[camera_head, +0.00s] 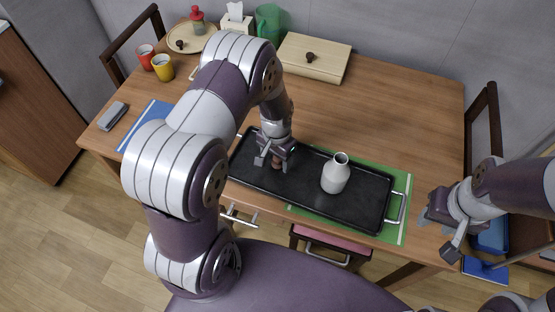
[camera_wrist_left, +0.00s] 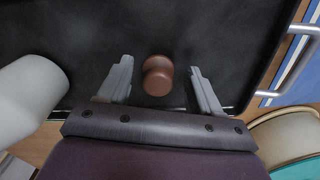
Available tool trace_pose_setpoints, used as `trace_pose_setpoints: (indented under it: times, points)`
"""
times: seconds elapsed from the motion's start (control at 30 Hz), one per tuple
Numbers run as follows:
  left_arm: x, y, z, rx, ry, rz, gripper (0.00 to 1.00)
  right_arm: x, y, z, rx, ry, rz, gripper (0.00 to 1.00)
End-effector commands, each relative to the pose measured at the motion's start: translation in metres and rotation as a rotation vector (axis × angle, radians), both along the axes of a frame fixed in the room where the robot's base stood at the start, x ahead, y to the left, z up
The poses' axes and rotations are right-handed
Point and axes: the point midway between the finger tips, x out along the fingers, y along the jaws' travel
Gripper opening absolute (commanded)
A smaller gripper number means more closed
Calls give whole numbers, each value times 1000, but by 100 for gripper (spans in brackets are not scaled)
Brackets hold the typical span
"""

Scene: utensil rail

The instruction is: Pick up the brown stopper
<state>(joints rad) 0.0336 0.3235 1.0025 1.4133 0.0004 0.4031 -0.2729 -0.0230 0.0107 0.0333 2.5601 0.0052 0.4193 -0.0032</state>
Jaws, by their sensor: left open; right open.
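The brown stopper (camera_wrist_left: 158,76) is on the black tray (camera_wrist_left: 235,40), between the two open fingers of my left gripper (camera_wrist_left: 160,85), with a gap on each side in the left wrist view. In the head view the brown stopper (camera_head: 278,163) shows just under my left gripper (camera_head: 277,160), partly hidden by it. A grey-white bottle (camera_head: 335,175) stands on the tray to the right of the stopper. My right gripper (camera_head: 445,225) is open and empty over the table's right end, away from the tray.
The tray's metal handle (camera_head: 398,208) is at its right end over a green mat (camera_head: 400,180). A wooden box with a dark knob (camera_head: 318,60), a green pitcher (camera_head: 268,22), a red cup (camera_head: 146,56) and a yellow cup (camera_head: 163,68) stand farther back. The table's back right is clear.

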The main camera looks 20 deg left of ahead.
Motion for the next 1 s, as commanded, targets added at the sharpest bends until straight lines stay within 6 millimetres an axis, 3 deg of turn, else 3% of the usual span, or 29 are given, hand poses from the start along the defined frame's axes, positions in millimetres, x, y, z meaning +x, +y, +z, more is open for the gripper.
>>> trace_pose_setpoints:
  times: [0.2, 0.23, 0.4, 0.77, 1.0]
  points:
    - [0, 0, -2, 0, -1, 0, 64, 0, 0, 0, 0, 0, 0, 43]
    - [0, 0, -2, 0, -1, 0, 58, 0, 0, 0, 0, 0, 0, 43]
    - [0, 0, -2, 0, -1, 0, 6, 0, 0, 0, 0, 0, 0, 43]
    - [1, 0, 3, 0, -2, 0, 6, 0, 0, 0, 0, 0, 0, 43]
    - [2, 0, 41, 1, -6, 0, 6, 0, 0, 1, 0, 0, 0, 43]
